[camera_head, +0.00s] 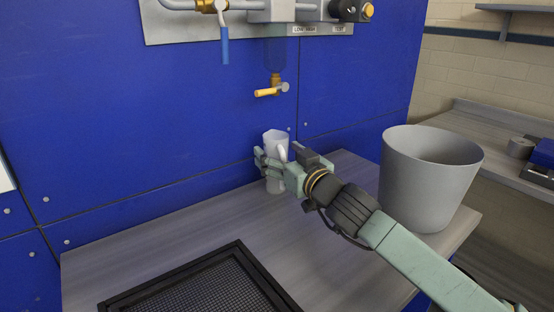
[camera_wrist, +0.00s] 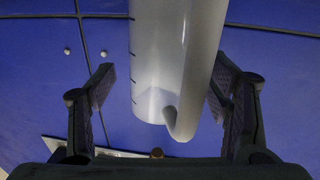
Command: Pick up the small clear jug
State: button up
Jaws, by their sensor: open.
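The small clear jug (camera_head: 275,139) is pale and translucent, with a handle, and stands upright on the grey bench below the tap. My gripper (camera_head: 263,162) is at the jug, in front of its lower part, and hides some of it.
A brass tap (camera_head: 272,88) with a yellow handle hangs above the jug on the blue panel (camera_head: 120,110). A large grey bucket (camera_head: 425,185) stands right of my arm. A black-framed mesh tray (camera_head: 205,285) lies at the front. The bench's left side is clear.

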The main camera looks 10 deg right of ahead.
jog(key=shift+x, duration=1.1)
jog(key=c, duration=1.4)
jog(key=shift+r+b, duration=0.15)
jog(key=shift+b, duration=0.3)
